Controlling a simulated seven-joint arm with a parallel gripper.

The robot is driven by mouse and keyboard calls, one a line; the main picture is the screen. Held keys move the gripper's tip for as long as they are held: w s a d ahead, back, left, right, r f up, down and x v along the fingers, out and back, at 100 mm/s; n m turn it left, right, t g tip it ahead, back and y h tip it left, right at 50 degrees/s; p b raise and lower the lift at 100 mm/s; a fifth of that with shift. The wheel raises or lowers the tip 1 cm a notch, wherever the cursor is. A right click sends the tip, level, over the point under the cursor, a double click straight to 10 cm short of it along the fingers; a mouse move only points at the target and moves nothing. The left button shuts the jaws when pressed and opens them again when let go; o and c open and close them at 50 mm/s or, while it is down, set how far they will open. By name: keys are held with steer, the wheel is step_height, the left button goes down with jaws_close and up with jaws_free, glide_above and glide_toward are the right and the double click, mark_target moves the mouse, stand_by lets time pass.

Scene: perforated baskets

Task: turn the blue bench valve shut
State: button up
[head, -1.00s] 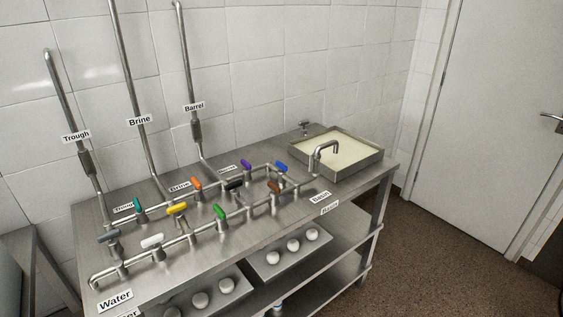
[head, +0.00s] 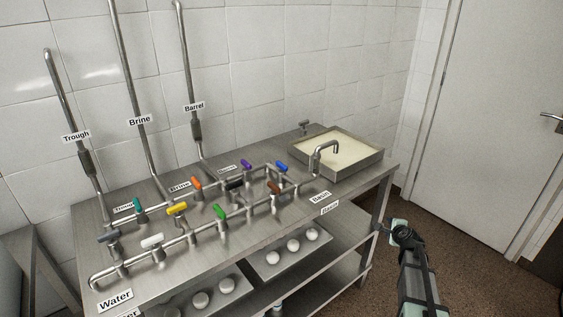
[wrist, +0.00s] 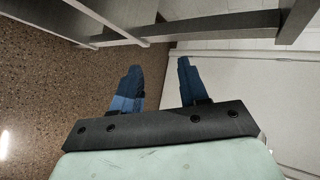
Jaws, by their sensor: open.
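The blue valve (head: 281,166) sits on the bench pipework at its right end, near the spout and basin, with its blue lever lying along the picture's left-to-right slant. My gripper shows in the wrist view (wrist: 157,88) with two blue fingers apart and nothing between them. In the head view my arm (head: 415,270) is at the lower right, off the bench's right end and well away from the blue valve. The fingertips cannot be made out clearly in the head view. The blue valve is not seen in the wrist view.
Other coloured levers crowd the pipes, including purple (head: 246,165), brown (head: 274,187) and green (head: 219,211). A basin (head: 364,165) of pale liquid stands at the bench's right end. Tall pipes rise along the wall. Open floor (head: 470,240) lies right of the bench.

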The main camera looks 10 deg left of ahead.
steer(key=w+d+r+m+t+h, duration=0.1)
steer(key=w+d+r+m+t, duration=0.2)
steer(key=r, duration=0.7)
steer(key=w+d+r+m+t+h, duration=0.1)
steer(key=w+d+r+m+h, duration=0.15)
steer(key=w+d+r, duration=0.55)
steer(key=w+a+r+t+y, duration=0.1)
steer(key=a+r, duration=0.2)
steer(key=r, duration=0.3)
steer(key=w+a+r+y, duration=0.2)
steer(key=a+r, duration=0.1)
steer(key=r, duration=0.3)
steer(key=w+a+r+n+g+y, duration=0.25)
steer(key=a+n+y, duration=0.3)
steer(key=a, duration=0.95)
step_height(320, 180, up, 4)
steer(key=n+g+h, duration=0.6)
steer(key=n+g, duration=0.8)
steer(key=n, duration=1.3)
glide_above(282, 163)
step_height(282, 163, down, 13)
steer(key=shift+s+r, duration=0.1)
